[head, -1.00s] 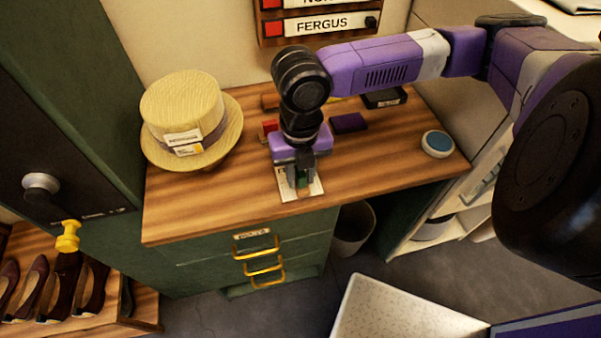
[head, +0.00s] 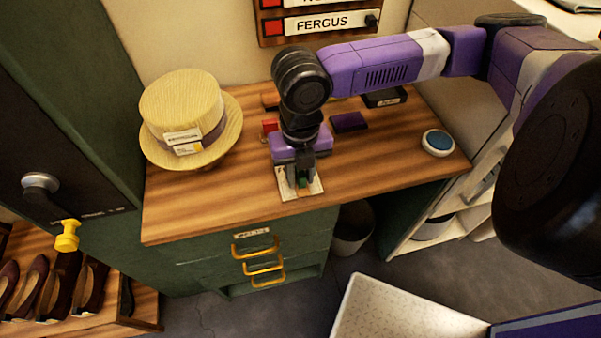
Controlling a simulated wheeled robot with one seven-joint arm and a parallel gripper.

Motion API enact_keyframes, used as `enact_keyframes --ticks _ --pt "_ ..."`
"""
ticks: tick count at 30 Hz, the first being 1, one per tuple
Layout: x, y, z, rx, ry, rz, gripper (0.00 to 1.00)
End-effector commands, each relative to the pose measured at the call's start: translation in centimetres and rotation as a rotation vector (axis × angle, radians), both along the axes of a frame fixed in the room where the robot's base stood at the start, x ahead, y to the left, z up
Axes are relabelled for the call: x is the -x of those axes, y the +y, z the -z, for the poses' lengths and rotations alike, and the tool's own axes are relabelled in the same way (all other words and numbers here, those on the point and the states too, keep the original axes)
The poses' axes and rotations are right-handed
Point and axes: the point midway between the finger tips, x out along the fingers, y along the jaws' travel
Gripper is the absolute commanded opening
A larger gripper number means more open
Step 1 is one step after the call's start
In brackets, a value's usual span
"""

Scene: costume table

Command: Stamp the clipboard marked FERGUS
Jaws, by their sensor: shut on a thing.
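My gripper (head: 302,181) points down over the front of the wooden desk. It is shut on a small green thing (head: 303,184), mostly hidden between the fingers, possibly a stamp. Right under it lies a flat pale sheet or board (head: 286,192), partly covered by the gripper. I cannot read a name on it, nor tell whether the green thing touches it. The name FERGUS shows on a wall plate (head: 322,23) with a red square beside it.
A straw hat (head: 178,108) with tags stands at the desk's left. Behind my gripper are a small red thing (head: 270,126), a dark purple pad (head: 349,122) and a black box (head: 384,98). A blue-topped round thing (head: 438,142) sits right. The desk's front right is clear.

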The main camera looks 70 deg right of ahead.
Motion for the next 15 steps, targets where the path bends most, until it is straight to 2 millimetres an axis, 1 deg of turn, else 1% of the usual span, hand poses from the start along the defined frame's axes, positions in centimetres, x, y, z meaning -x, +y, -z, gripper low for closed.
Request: enact_keyframes --ticks 9,15 --pt "0.1 0.0 0.2 0.0 0.003 0.001 0.01" --pt "0.1 0.0 -0.9 0.0 0.003 0.001 0.01"
